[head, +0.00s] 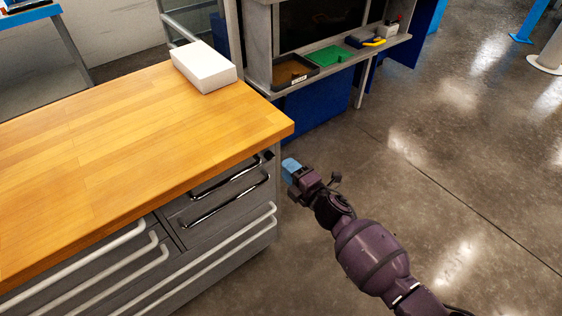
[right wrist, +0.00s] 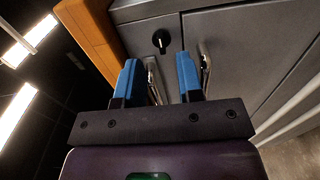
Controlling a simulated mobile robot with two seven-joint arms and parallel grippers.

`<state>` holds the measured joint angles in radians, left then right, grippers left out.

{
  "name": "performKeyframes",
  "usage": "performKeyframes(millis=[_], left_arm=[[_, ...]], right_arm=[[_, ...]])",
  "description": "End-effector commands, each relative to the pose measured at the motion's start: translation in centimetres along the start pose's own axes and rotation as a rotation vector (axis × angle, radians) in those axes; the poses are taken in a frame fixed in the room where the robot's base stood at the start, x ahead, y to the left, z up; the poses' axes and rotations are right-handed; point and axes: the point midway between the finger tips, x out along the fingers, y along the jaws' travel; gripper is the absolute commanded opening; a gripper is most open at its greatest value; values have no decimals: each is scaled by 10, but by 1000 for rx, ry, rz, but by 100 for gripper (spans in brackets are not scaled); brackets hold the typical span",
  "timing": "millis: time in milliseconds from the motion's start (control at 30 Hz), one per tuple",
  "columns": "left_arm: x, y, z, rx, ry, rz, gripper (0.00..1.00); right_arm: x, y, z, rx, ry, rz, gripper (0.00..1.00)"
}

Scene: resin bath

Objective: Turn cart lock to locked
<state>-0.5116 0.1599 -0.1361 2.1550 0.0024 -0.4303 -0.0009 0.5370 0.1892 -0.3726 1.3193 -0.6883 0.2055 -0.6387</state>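The cart lock (right wrist: 160,41) is a small round black knob with a pale mark. In the right wrist view it is on the grey cart's drawer front, just beyond the gap between my fingertips. Which setting it is at, I cannot tell. My right gripper (right wrist: 158,72) has two blue fingertips spread apart, with nothing held between them. It also shows in the head view (head: 289,168), beside the near right corner of the cart (head: 220,203). The fingertips look apart from the knob. My left gripper is not in view.
The cart has a wooden top (head: 120,140) with a white box (head: 203,66) on it. Dark bar handles (head: 228,200) stick out of the drawers close to my right gripper. A grey bench (head: 330,75) with trays stands behind. The floor to the right is clear.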

Motion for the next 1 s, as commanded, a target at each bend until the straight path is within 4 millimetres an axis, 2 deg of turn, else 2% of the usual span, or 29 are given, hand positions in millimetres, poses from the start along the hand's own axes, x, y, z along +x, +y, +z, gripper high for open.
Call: performKeyframes(millis=[100,333,500,1000], left_arm=[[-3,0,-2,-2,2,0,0],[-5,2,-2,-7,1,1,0],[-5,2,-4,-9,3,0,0],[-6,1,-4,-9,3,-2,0]], right_arm=[[-21,3,0,-1,-1,2,34],[-47,1,0,0,0,1,34],[-54,0,0,1,0,0,34],[-54,0,0,2,0,0,34]])
